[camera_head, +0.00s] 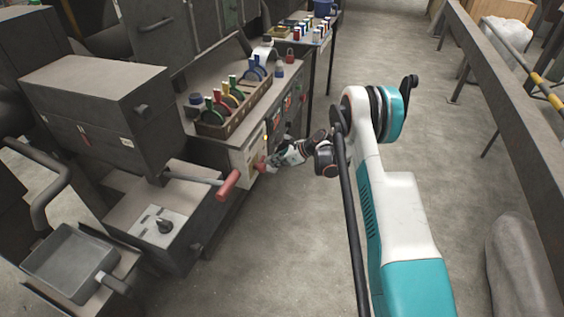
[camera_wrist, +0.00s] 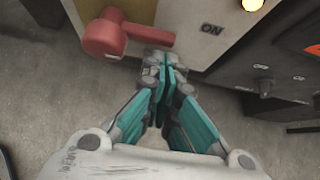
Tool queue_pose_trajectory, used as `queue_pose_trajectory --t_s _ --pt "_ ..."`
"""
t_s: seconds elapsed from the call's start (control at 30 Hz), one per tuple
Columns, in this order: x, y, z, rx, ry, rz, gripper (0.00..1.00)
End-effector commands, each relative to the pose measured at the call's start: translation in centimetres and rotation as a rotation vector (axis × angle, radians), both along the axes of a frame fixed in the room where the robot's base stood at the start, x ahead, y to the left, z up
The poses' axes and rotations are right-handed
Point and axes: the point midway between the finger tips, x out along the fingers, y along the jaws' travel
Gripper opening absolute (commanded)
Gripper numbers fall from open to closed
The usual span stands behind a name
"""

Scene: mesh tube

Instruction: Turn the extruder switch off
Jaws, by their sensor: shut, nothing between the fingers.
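The extruder switch is a red rotary handle (camera_wrist: 122,36) on a cream panel (camera_wrist: 188,44) in the wrist view. A yellow lamp (camera_wrist: 252,4) above the label is lit. My gripper (camera_wrist: 165,66) is shut and empty, its fingertips just below the free end of the lever; I cannot tell whether they touch it. In the head view the red handle (camera_head: 260,164) shows small on the panel (camera_head: 248,155), with my gripper (camera_head: 272,162) close at its right.
A lever with a red grip (camera_head: 229,184) sticks out left of the panel. A rack of coloured-handled tools (camera_head: 232,118) stands on the bench above. A dark panel with a knob (camera_wrist: 265,84) lies right of the switch. Floor (camera_head: 290,230) is clear in front; a rail (camera_head: 505,100) runs at right.

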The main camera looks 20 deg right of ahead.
Motion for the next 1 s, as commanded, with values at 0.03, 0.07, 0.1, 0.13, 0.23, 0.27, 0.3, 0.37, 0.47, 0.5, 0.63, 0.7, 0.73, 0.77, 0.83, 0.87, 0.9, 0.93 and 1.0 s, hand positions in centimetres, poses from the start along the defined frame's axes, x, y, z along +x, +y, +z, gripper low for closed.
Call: queue_pose_trajectory --t_s 0.03,0.07,0.1,0.13,0.23,0.27,0.3,0.37,0.47,0.5,0.63,0.7,0.73,0.77,0.83,0.87,0.9,0.93,1.0 --pt "0.28 0.42 -0.56 0.000 0.000 0.001 0.00" --pt "0.40 0.56 -0.69 0.000 0.001 0.001 0.00" --pt "0.54 0.73 -0.84 0.000 0.000 0.000 0.00" --pt "0.61 0.81 -0.92 0.000 0.000 0.000 0.00" --pt "0.78 1.01 -1.05 0.000 -0.001 -0.001 0.00" --pt "0.80 1.03 -1.06 0.000 -0.001 -0.001 0.00" --pt "0.81 1.05 -1.05 0.000 -0.001 -0.001 0.00" --pt "0.81 1.05 -1.03 0.000 -0.001 -0.001 0.00" --pt "0.80 1.06 -1.01 0.000 -0.001 -0.001 0.00" --pt "0.80 1.06 -1.01 0.000 -0.001 -0.001 0.00" --pt "0.80 1.06 -0.98 -0.002 -0.003 0.000 0.00" --pt "0.81 1.05 -0.92 -0.008 -0.011 -0.001 0.00" --pt "0.81 1.05 -0.88 -0.012 -0.016 -0.001 0.00" --pt "0.81 1.06 -0.85 -0.017 -0.022 0.000 0.00" --pt "0.81 1.05 -0.74 -0.027 -0.036 0.000 0.00" --pt "0.83 1.04 -0.72 -0.030 -0.040 -0.001 0.00" --pt "0.85 1.02 -0.69 -0.033 -0.045 0.000 0.00" --pt "0.86 1.03 -0.66 -0.035 -0.048 0.000 0.00" --pt "0.87 1.03 -0.59 -0.041 -0.056 0.000 0.00"
